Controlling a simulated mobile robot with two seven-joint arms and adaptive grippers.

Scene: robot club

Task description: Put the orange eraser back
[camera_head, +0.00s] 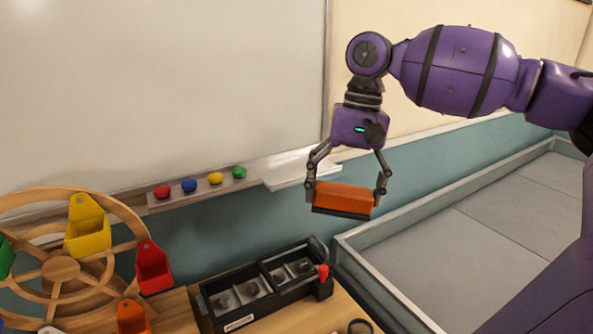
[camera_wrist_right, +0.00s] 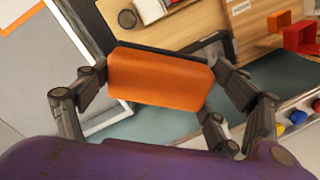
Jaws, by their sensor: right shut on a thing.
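The orange eraser (camera_head: 343,198) is a block with a dark underside. My right gripper (camera_head: 347,190) is shut on its two ends and holds it up in the air, in front of the wall and to the right of the whiteboard. The eraser also shows in the right wrist view (camera_wrist_right: 158,80), between the fingers of the right gripper (camera_wrist_right: 160,95). A pale ledge (camera_head: 297,170) sits under the whiteboard's right corner, just left of the eraser, and looks empty. The left gripper is not in view.
The whiteboard (camera_head: 160,90) has a rail with red, blue, yellow and green knobs. A black organizer (camera_head: 232,299) stands on the wooden table below. A wooden wheel (camera_head: 60,267) with coloured bins stands at left. A walled grey floor area (camera_head: 480,240) lies right.

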